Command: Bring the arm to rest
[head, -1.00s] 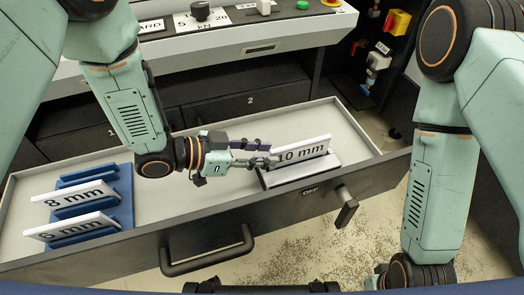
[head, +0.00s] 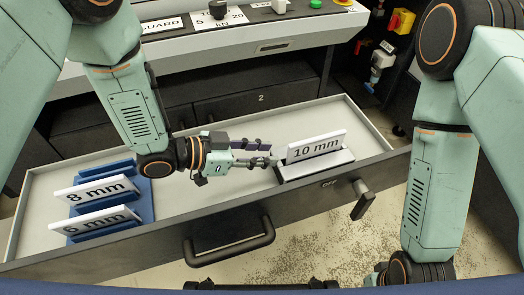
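My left gripper (head: 262,152) reaches in from the left over the open drawer (head: 190,207). Its two dark fingers are spread apart with nothing seen between them. The white 10 mm plate (head: 317,145) stands in a holder (head: 318,167) in the drawer's right part. The fingertips are just left of this plate, with a small gap in the picture. My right arm hangs down at the right, its wrist (head: 420,270) at the bottom edge. The fingers of the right gripper cannot be made out there.
A blue rack (head: 143,196) in the drawer's left part holds an 8 mm plate (head: 98,190) and a 6 mm plate (head: 103,221). The drawer front has a black handle (head: 232,243) and a lever (head: 362,199) marked OFF. A machine panel (head: 290,30) stands behind.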

